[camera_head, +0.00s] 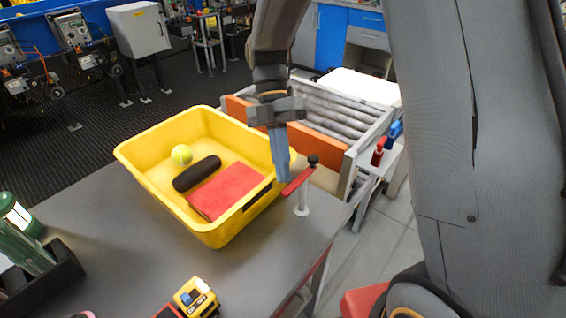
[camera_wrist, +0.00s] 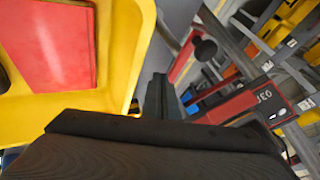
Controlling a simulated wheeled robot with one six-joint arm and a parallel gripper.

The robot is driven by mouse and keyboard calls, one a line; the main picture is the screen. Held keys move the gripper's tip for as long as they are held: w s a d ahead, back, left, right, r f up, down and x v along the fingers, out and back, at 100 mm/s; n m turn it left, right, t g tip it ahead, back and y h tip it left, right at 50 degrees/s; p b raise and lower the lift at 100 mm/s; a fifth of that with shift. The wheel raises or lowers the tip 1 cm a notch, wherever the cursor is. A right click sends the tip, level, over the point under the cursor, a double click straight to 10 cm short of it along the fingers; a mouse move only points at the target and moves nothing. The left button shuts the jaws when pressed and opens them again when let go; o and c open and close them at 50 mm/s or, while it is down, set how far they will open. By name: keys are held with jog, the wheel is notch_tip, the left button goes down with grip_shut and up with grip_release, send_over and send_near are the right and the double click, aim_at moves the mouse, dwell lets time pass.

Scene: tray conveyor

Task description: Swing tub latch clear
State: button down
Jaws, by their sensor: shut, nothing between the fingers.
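The yellow tub (camera_head: 150,140) stands on the grey table and holds a yellow-green ball (camera_head: 181,154), a dark cylinder (camera_head: 197,174) and a red flat book (camera_head: 226,190). The latch is a red bar (camera_head: 297,182) with a black knob (camera_head: 313,160), on a pale post (camera_head: 302,203) beside the tub's right side. Its near end lies close to the tub wall. My gripper (camera_head: 283,178) is shut and empty, pointing down between tub and bar. In the wrist view the fingertips (camera_wrist: 159,90) lie left of the red bar (camera_wrist: 184,56); I cannot tell whether they touch it.
A roller conveyor (camera_head: 335,110) with an orange board (camera_head: 312,143) lies behind the table. A red bottle (camera_head: 378,152) stands to its right. A yellow device (camera_head: 195,297) is at the table's front, and a green lantern (camera_head: 20,216) and dark holder (camera_head: 45,279) at left.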

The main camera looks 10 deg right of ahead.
jog(key=shift+s+n, duration=0.1)
jog(key=shift+n, duration=0.2)
dwell(0.4)
jog(key=b+v, duration=0.2)
jog(key=v, duration=0.6)
jog(key=shift+a+f, duration=0.1)
